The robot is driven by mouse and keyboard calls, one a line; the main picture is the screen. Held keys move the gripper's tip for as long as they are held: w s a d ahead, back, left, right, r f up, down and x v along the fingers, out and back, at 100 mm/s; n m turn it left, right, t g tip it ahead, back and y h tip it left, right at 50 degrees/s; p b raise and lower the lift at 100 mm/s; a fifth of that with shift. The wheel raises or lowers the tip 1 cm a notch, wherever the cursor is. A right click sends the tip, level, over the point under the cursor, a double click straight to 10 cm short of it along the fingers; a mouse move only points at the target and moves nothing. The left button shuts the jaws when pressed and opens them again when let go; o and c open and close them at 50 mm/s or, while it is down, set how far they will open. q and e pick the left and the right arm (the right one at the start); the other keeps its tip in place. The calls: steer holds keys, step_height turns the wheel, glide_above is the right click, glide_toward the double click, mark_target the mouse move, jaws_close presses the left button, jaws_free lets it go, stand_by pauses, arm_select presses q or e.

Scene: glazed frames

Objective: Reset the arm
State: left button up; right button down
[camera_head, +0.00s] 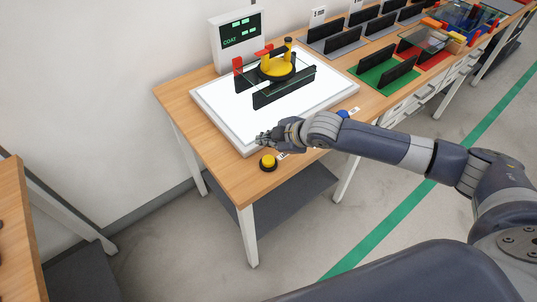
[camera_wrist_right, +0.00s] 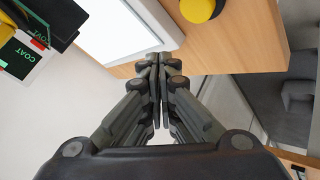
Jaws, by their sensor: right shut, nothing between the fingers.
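My right arm reaches in from the right in the head view, and its gripper (camera_head: 264,139) is over the front left part of the wooden table, by the near corner of the white lit panel. In the right wrist view the fingers of the right gripper (camera_wrist_right: 160,58) are together with nothing between them. A yellow push button on a black base (camera_head: 268,162) is just in front of the gripper; it also shows in the right wrist view (camera_wrist_right: 200,8). My left gripper is not in view.
The white panel (camera_head: 213,108) bears black slotted holders, a glass pane and a yellow suction lifter (camera_head: 276,68). A screen marked COAT (camera_head: 240,35) stands behind. Green mats (camera_head: 367,74) and racks are farther right. Open floor (camera_head: 180,250) lies in front.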

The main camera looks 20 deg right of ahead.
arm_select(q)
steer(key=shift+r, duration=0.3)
arm_select(e)
steer(key=shift+a+r, duration=0.1)
steer(key=shift+r, duration=0.2)
